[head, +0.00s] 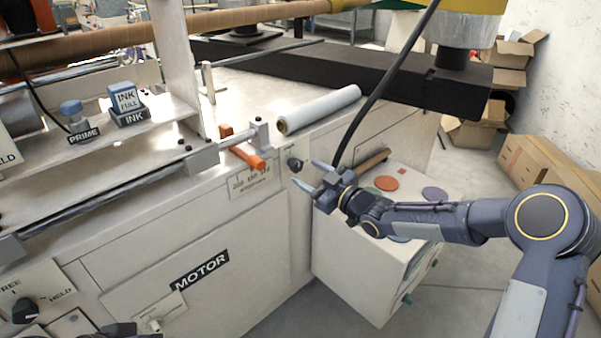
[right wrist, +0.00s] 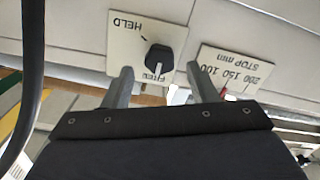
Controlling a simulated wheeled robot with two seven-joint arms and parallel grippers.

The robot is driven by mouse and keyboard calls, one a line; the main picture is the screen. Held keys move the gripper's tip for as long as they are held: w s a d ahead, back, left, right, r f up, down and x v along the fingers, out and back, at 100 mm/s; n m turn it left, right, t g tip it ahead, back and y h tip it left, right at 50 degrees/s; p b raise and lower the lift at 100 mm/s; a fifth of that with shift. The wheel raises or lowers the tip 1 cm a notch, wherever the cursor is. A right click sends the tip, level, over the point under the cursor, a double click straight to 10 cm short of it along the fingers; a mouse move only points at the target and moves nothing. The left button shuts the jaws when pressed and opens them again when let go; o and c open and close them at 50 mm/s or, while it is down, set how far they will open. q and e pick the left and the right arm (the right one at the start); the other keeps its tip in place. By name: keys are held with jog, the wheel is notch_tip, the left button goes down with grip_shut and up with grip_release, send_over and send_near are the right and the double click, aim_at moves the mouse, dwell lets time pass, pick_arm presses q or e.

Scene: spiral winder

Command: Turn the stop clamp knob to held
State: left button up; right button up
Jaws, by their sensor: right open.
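The stop clamp knob is a black knob (right wrist: 159,58) on a cream plate (right wrist: 124,36) marked HELD and FREE, upside down in the right wrist view. It also shows in the head view as a dark knob (head: 294,164) on the machine's front. I cannot clearly read which mark it points to. My right gripper (head: 308,174) is open and empty just in front of the knob. In the right wrist view the knob shows between and beyond its fingertips (right wrist: 160,78), apart from both. A dark part (head: 108,330) at the head view's bottom edge may be my left gripper; its fingers are hidden.
A STOP mm scale plate (right wrist: 235,72) sits beside the knob. An orange-handled part (head: 243,150) and a white roll (head: 318,109) lie above. A white cabinet (head: 350,270) stands below my right arm. Another FREE/HELD knob (head: 25,310) is at lower left. A black cable hangs near the gripper.

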aim_at(299, 167)
jog(key=x, duration=0.4)
jog(key=c, duration=1)
